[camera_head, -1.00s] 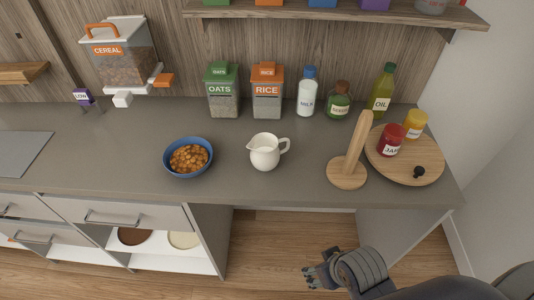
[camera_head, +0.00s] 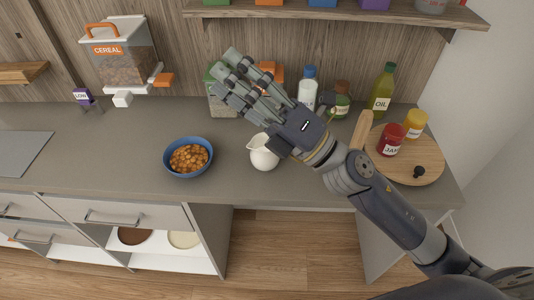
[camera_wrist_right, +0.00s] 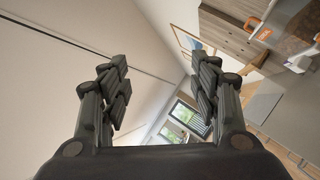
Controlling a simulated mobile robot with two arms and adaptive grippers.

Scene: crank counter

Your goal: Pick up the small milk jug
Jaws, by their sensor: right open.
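The small white milk jug (camera_head: 263,155) stands upright on the grey counter, right of the blue bowl. My right gripper (camera_head: 236,76) is open and empty, raised above the counter behind the jug. In the head view its hand and wrist cover the jug's handle and part of its upper right side. In the right wrist view the two fingers of the right gripper (camera_wrist_right: 160,88) are spread apart with nothing between them, and the jug is not seen there. My left gripper is not in view.
A blue bowl (camera_head: 188,170) of orange food stands left of the jug. The oats box (camera_head: 219,105), milk bottle (camera_head: 307,91) and oil bottle (camera_head: 382,91) stand behind. A round wooden board (camera_head: 425,170) with jars and a wooden stand (camera_head: 361,130) are at right.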

